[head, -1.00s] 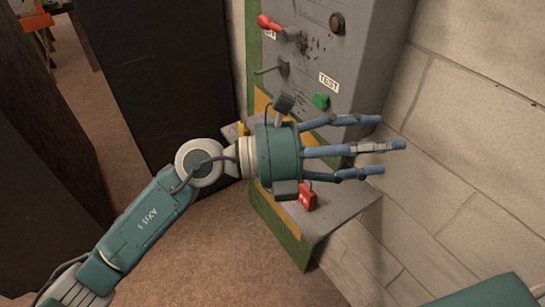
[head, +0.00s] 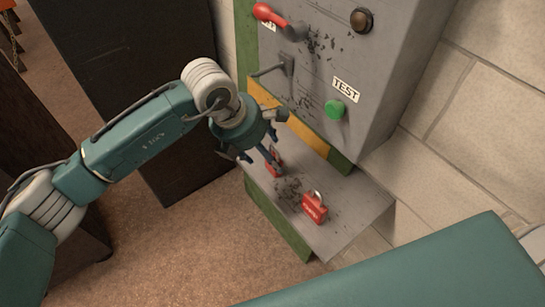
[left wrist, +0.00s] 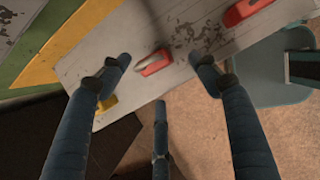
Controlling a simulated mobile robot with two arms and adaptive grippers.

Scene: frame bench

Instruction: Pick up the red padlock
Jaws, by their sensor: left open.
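A red padlock (head: 315,207) with a metal shackle sits on the grey shelf (head: 350,200). A second red, padlock-like thing (head: 274,155) is farther back and left on the shelf, partly hidden by my fingers. My left gripper (head: 262,160) points down over it, open and empty. In the left wrist view, a red thing (left wrist: 153,64) with a metal part lies between and beyond my spread fingers (left wrist: 160,78), apart from them. Another red thing (left wrist: 245,10) is at the top right. My right gripper is not in view.
A yellow thing (left wrist: 105,104) sits at the shelf edge beside a finger in the left wrist view. Above the shelf, a grey panel (head: 375,85) carries a red lever (head: 268,13), a grey handle (head: 272,69) and a green button (head: 335,109). A block wall (head: 480,110) stands right.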

